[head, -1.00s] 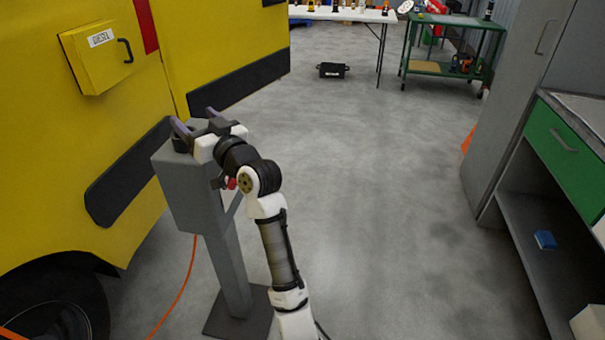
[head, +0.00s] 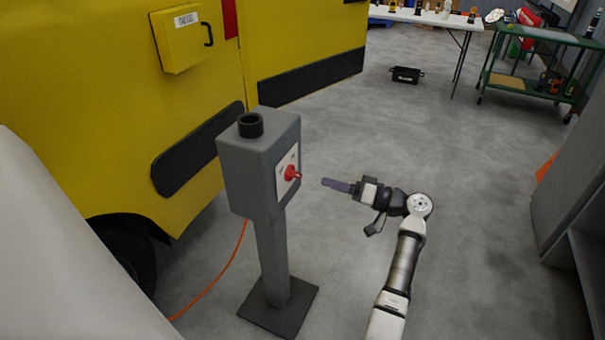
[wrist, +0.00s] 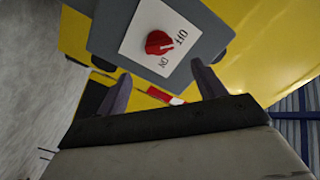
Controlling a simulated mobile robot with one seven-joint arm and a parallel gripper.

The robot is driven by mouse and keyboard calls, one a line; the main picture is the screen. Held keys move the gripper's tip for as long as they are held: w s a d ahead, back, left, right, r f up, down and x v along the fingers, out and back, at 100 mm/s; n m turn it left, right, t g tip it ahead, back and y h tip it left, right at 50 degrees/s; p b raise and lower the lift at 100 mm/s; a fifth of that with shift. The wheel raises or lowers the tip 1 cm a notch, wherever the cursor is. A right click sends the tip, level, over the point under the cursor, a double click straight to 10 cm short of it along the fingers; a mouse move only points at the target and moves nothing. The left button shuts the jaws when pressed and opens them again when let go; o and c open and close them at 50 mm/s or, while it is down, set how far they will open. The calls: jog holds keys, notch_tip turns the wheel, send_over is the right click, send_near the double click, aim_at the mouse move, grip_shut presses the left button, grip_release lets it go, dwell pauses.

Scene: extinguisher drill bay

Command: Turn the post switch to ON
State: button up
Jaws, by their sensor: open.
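The grey post switch box (head: 245,175) stands on a post at the left of the head view. Its red knob (head: 291,173) is on a white plate (head: 284,160) on the box's right face. In the wrist view the red knob (wrist: 158,42) sits on the plate marked OFF and ON; its pale mark seems to point nearer OFF. My gripper (head: 336,185) is to the right of the knob, pointing at it, with a gap between. In the wrist view my gripper (wrist: 162,88) has its two fingers apart, with nothing between them.
A yellow vehicle (head: 110,110) stands close behind and left of the post. The post's dark base plate (head: 280,308) and an orange cable (head: 220,277) are on the floor. Grey floor is open behind my arm. A grey cabinet (head: 570,200) stands at the right.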

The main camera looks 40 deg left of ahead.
aim_at(300, 175)
jog(key=p+x, duration=0.1)
jog(key=x, duration=0.8)
jog(key=shift+a+p, duration=0.35)
jog(key=shift+c, duration=0.3)
jog(key=c, duration=0.9)
jog(key=shift+c, duration=0.2)
